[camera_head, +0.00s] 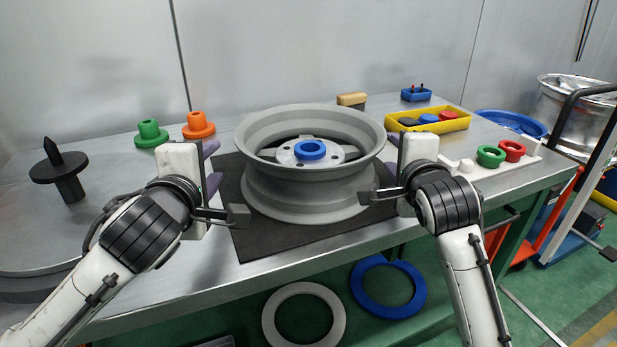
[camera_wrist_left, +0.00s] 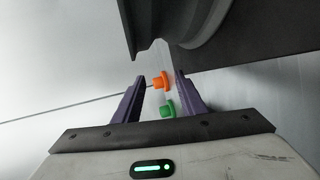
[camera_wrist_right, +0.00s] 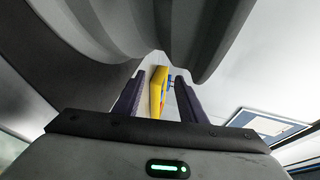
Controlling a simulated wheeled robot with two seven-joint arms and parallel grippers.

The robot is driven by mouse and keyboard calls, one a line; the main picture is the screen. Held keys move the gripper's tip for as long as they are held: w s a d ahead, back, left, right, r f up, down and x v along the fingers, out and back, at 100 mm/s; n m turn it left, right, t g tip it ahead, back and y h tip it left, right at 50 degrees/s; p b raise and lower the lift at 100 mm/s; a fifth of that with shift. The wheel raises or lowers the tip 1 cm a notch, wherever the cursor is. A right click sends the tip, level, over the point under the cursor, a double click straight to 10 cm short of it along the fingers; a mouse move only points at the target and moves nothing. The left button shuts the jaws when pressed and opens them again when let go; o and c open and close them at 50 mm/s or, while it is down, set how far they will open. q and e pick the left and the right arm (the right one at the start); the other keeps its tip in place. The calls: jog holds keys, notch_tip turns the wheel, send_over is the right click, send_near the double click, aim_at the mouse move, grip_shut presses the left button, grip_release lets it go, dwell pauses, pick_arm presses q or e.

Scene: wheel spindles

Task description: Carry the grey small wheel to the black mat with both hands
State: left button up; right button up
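The grey wheel (camera_head: 313,190) lies flat on the black mat (camera_head: 285,242), with a blue ring (camera_head: 310,150) at its hub. Its rim shows close up in the left wrist view (camera_wrist_left: 185,25) and the right wrist view (camera_wrist_right: 110,25). My left gripper (camera_head: 214,166) is beside the wheel's left side, its purple fingers apart with nothing between them. My right gripper (camera_head: 391,160) is close to the wheel's right side, its fingers also apart. In the head view, its fingers are partly hidden, and I cannot tell whether they touch the wheel.
Green (camera_head: 151,134) and orange (camera_head: 198,125) flanged parts stand back left. A black spindle (camera_head: 60,175) stands far left. A yellow bin (camera_head: 440,126) and a white tray (camera_head: 520,162) with green and red rings are at the right. The table's front edge is near the mat.

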jog(key=v, duration=1)
jog(key=shift+s, duration=0.1)
